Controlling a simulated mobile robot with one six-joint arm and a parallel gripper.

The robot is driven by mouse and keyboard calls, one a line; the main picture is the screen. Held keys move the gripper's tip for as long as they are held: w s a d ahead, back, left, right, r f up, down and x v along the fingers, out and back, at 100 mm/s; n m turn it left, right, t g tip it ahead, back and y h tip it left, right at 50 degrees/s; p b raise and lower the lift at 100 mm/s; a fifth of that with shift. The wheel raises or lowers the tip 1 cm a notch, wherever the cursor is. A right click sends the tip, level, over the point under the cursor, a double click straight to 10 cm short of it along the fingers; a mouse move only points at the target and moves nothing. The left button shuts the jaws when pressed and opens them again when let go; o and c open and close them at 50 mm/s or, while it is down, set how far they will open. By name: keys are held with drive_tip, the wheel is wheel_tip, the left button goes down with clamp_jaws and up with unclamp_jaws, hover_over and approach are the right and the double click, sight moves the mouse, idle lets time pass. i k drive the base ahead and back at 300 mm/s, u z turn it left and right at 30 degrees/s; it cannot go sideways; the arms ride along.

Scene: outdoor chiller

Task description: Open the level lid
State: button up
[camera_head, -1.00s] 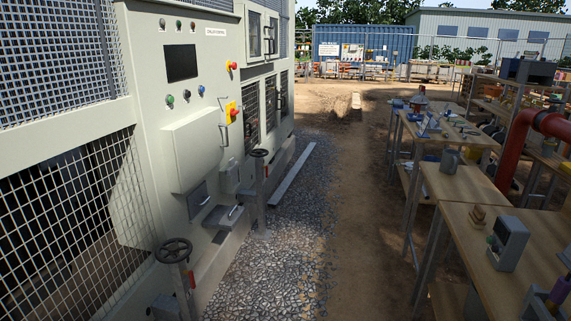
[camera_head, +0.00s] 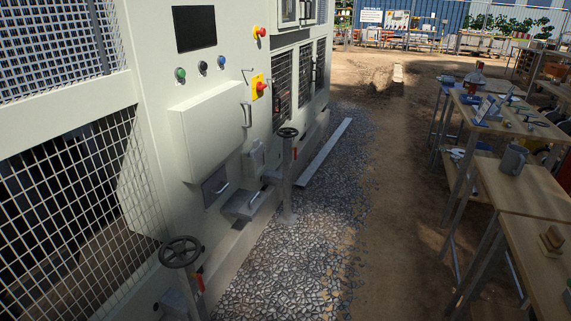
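The light grey chiller cabinet (camera_head: 165,75) stands on the left. A large closed box cover (camera_head: 210,130) sits on its front. Below it is a small dark grey flap with a handle (camera_head: 215,187). Lower right is a grey hatch with a handle (camera_head: 243,204), which juts out from the cabinet. A small grey box (camera_head: 253,160) sits beside the flap. No label is readable, so I cannot tell which of these is the level lid. My gripper is not in view.
A handwheel (camera_head: 181,251) stands in front at lower left, and a second valve wheel (camera_head: 288,133) on a post stands right of the hatch. Gravel (camera_head: 300,250) borders the cabinet. Wooden workbenches (camera_head: 530,235) line the right. The dirt path (camera_head: 395,220) between is clear.

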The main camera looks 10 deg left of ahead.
sight(248, 209)
drive_tip(key=i, duration=1.2)
drive_tip(key=z, duration=0.05)
drive_tip(key=k, duration=0.2)
drive_tip(key=u, duration=3)
drive_tip(key=i, duration=0.1)
drive_tip(key=u, duration=0.15)
